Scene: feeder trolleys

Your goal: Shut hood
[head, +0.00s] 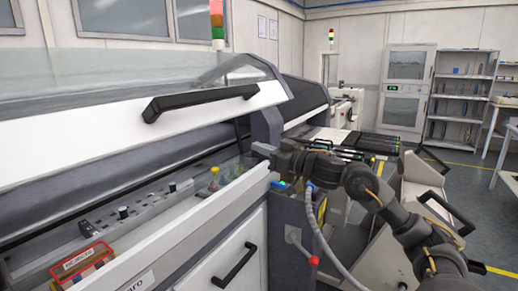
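The hood (80,120) of the machine is a white panel with a clear window above it, on the left side of the head view. It stands raised, with a dark gap between its lower edge and the machine's bed. Its black bar handle (200,101) slants across the front. My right arm comes in from the right, and my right gripper (279,160) is at the machine's front right corner, below and right of the handle and apart from it. Its fingers are small and dark, so their opening is unclear. My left gripper is not in view.
A red-framed bin (83,264) sits at the machine's near left edge. Small parts lie along the bed (150,212). Grey trolleys (420,176) stand at right; shelves (462,95) stand behind.

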